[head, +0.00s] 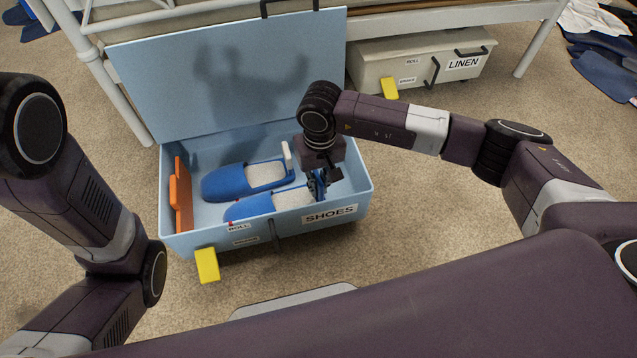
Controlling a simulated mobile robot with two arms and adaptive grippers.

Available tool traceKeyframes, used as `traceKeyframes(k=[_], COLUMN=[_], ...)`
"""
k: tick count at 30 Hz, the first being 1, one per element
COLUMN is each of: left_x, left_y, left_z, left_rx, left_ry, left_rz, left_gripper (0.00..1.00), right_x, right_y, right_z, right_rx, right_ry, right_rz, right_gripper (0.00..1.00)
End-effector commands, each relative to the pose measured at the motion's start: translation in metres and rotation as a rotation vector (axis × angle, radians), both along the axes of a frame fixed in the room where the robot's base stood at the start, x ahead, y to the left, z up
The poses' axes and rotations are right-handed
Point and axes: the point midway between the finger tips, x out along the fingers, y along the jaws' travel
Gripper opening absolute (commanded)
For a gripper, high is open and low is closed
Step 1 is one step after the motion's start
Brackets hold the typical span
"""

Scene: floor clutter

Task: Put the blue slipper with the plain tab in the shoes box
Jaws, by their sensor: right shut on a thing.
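The shoes box (350,205) is a light blue box with its lid (150,80) up and a SHOES label on its front. My right gripper (318,195) reaches down inside its right part, shut on the right end of the front blue slipper (250,208). That slipper lies low along the front wall, which hides part of it; the gripper covers its tab end, so I cannot tell its tab. A second blue slipper (225,183) with a pale upright tab (287,156) lies behind it in the box. My left arm shows at the left, but its gripper is out of view.
An orange upright piece (182,195) stands at the box's left end. A yellow tag (207,265) hangs at the front. A closed LINEN box (375,68) sits under the white bed frame (535,45). Dark clothes (600,70) lie at the far right. Carpet right of the shoes box is clear.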

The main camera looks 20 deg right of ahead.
Motion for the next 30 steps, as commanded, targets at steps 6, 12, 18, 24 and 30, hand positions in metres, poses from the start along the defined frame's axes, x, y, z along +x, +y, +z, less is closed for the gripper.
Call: traceKeyframes(k=[6, 12, 18, 24, 30], left_x=[0.0, 0.0, 0.0, 0.002, 0.001], left_y=[0.0, 0.0, 0.0, 0.0, 0.0], left_z=[-0.001, -0.001, -0.001, -0.001, -0.001], left_rx=[0.001, 0.001, 0.001, -0.001, 0.0], left_ry=[-0.001, -0.001, 0.0, 0.006, 0.003], left_rz=[0.0, 0.0, 0.0, 0.001, 0.0], left_gripper=[0.89, 0.89, 0.89, 0.89, 0.89], right_x=[0.0, 0.0, 0.0, 0.0, 0.002], right_y=[0.0, 0.0, 0.0, 0.0, -0.001], right_z=[-0.001, -0.001, -0.001, 0.001, 0.027], right_rx=[0.0, 0.0, 0.0, 0.0, 0.0], right_ry=[-0.001, 0.0, 0.0, 0.0, -0.005], right_rz=[0.0, 0.0, 0.0, 0.0, 0.0], right_gripper=[0.0, 0.19, 0.29, 0.29, 0.29])
